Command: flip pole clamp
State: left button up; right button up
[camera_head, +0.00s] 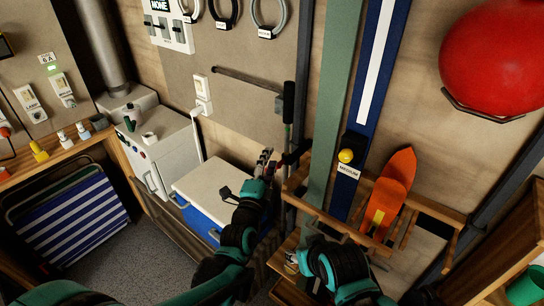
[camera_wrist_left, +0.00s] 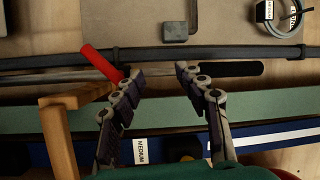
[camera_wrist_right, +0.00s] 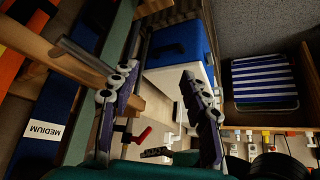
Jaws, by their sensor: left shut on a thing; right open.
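The pole clamp is a small fitting with a red lever (camera_wrist_left: 98,60) on the thin upright pole (camera_head: 288,105). The clamp's red part also shows in the right wrist view (camera_wrist_right: 143,136). My left gripper (camera_head: 268,157) is at the clamp, its fingers beside the pole. The exact contact is hidden. My right gripper (camera_wrist_right: 157,75) is open and empty, low by the wooden rack.
A blue cooler (camera_head: 205,183) stands left of the pole. A red ball (camera_head: 495,55) hangs upper right. Grey floor is clear at lower left.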

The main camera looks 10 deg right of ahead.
pick_arm(q)
jog(key=shift+s+a+f, duration=0.35)
jog(key=shift+s, duration=0.2)
jog(key=shift+s+a+f, duration=0.35)
jog(key=shift+s, duration=0.15)
pick_arm(e)
jog(key=shift+w+d+f, duration=0.1)
jog(key=shift+w+f, duration=0.1)
jog(key=shift+w, duration=0.15)
jog(key=shift+c, duration=0.3)
